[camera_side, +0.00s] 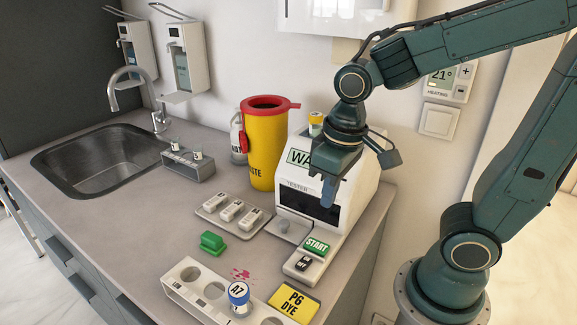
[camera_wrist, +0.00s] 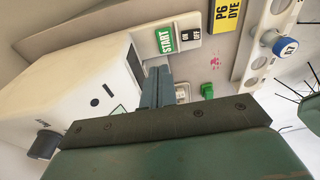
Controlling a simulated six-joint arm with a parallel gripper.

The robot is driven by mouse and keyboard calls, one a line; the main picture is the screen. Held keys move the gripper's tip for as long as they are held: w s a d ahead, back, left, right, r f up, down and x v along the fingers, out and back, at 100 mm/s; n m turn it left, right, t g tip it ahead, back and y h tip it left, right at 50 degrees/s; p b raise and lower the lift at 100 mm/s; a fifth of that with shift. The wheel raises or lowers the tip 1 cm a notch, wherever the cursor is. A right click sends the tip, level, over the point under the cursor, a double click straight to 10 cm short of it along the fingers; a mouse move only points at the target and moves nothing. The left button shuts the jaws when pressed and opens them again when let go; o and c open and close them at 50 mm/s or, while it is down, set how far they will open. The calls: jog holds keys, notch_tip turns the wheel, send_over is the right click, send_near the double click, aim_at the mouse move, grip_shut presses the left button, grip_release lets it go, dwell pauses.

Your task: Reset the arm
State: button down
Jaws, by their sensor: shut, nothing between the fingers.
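My gripper (camera_side: 328,192) is shut and empty in the side view, hanging just in front of the white tester (camera_side: 362,185). Its closed fingers point down above the green START button (camera_side: 317,246). In the wrist view the shut fingers (camera_wrist: 157,82) reach toward the tester's edge, beside the START button (camera_wrist: 165,40). They look apart from it. The gripper body hides part of the tester front and the counter in both views.
A rack (camera_side: 180,275) with vial A7 (camera_side: 238,293), a yellow P6 DYE block (camera_side: 294,301), a green block (camera_side: 212,242) and a cartridge tray (camera_side: 212,208) stand on the counter. A yellow waste bin (camera_side: 264,150) stands behind. Pink stains mark the counter. The sink is left.

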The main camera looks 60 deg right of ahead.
jog(key=s+d+r+t, duration=0.3)
jog(key=s+r+t, duration=0.1)
jog(key=s+r, duration=0.1)
jog(key=shift+s+d+r, duration=0.25)
jog(key=shift+r, duration=0.5)
